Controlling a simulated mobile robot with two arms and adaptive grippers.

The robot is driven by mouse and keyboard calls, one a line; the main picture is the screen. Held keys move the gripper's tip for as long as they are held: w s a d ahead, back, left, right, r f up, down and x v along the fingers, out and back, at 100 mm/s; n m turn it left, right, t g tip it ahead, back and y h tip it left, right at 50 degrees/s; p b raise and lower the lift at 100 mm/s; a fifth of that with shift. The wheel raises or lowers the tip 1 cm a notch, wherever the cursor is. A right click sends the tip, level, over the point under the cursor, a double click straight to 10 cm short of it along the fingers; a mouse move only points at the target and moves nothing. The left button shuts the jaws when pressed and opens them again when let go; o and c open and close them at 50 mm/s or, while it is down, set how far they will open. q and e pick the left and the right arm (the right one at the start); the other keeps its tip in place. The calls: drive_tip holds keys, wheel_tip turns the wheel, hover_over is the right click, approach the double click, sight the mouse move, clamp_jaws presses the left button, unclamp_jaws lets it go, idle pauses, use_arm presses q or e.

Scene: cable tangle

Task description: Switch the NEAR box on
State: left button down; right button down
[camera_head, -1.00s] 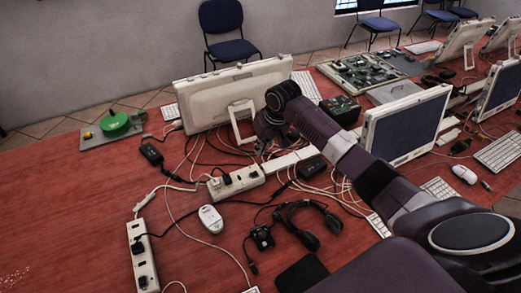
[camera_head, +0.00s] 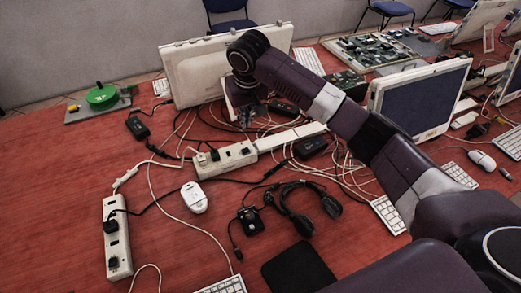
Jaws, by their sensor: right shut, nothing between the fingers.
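A white power strip (camera_head: 117,238) with a black plug lies at the lower left, nearest to me. A second white strip (camera_head: 226,159) lies farther back with a black plug in its left part, and another white strip (camera_head: 290,137) lies beyond its right end. Which of these is the NEAR box I cannot tell, and switch positions are too small to read. My right gripper (camera_head: 249,115) points down in front of the white monitor, behind the second strip and apart from the near-left strip. It is shut and empty, with its tips hard to make out among dark cables. My left gripper is not in view.
Tangled white and black cables cover the middle of the red table (camera_head: 60,170). A white mouse (camera_head: 194,197), headphones (camera_head: 303,208) and a black pad (camera_head: 299,268) lie nearer. The white monitor (camera_head: 188,72) stands close behind my gripper. The table's left part is mostly clear.

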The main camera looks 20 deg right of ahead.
sight(247, 149)
idle(0.4)
drive_tip(key=x, duration=0.4)
drive_tip(key=p+x, duration=0.1)
drive_tip(key=x, duration=0.3)
drive_tip(key=s+p+x, duration=0.1)
drive_tip(key=x, duration=0.3)
drive_tip(key=shift+w+d+f, duration=0.1)
drive_tip(key=shift+d+f, duration=0.25)
drive_tip(key=shift+f, duration=0.65)
drive_tip(key=shift+d, duration=0.1)
